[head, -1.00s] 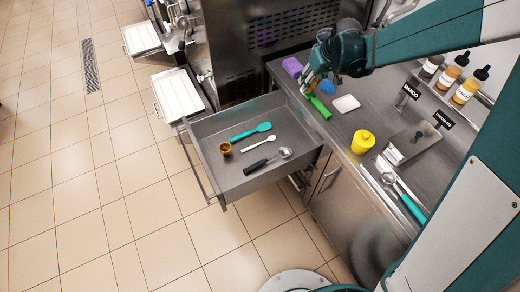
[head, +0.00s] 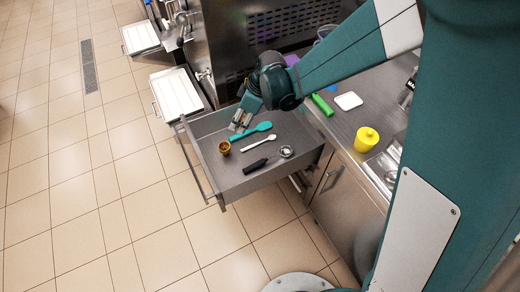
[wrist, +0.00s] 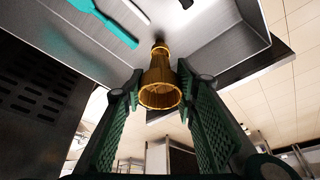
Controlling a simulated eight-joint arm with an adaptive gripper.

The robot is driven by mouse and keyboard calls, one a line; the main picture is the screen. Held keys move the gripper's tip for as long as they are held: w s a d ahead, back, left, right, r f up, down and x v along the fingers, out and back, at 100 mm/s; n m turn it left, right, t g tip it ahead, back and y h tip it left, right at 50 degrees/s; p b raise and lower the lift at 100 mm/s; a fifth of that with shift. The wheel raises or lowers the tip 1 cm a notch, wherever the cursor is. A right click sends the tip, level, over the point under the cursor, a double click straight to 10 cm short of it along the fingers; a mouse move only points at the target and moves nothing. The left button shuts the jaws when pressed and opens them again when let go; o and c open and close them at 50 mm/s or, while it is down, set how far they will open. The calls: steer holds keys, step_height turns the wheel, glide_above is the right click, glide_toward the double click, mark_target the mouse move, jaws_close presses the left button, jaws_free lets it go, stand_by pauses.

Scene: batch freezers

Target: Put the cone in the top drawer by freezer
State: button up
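The cone (head: 224,147), golden brown with a round open rim, stands in the front left corner of the open drawer (head: 205,178). In the wrist view the cone (wrist: 160,88) shows between my two fingers, its rim facing the camera and its narrow end toward the drawer floor. My gripper (head: 238,128) is over the drawer's left side, just above and right of the cone. In the wrist view the fingers (wrist: 160,78) are spread, one on each side of the cone; I see no clear contact.
The drawer also holds a teal spatula (head: 252,130), a white spoon (head: 259,143) and a dark-handled scoop (head: 256,165). The counter on the right carries a green item (head: 321,105), a white block (head: 348,100) and a yellow container (head: 366,139). Open floor lies to the left.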

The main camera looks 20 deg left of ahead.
steer(key=s+a+f+n+g+b, duration=0.1)
steer(key=s+a+f+n, duration=0.2)
steer(key=s, duration=0.6)
steer(key=shift+s+a+f+n+g, duration=0.2)
steer(key=shift+s+a+n+g, duration=0.15)
steer(key=shift+a+n, duration=0.6)
steer(key=shift+a+f+m, duration=0.15)
steer(key=shift+a+m, duration=0.1)
steer(key=b, duration=0.3)
glide_toward(221, 174)
steer(key=shift+s+a, duration=0.25)
steer(key=shift+a, duration=0.55)
steer(key=shift+f+b, duration=0.65)
steer(key=shift+f, duration=1.2)
steer(key=shift+f, duration=0.15)
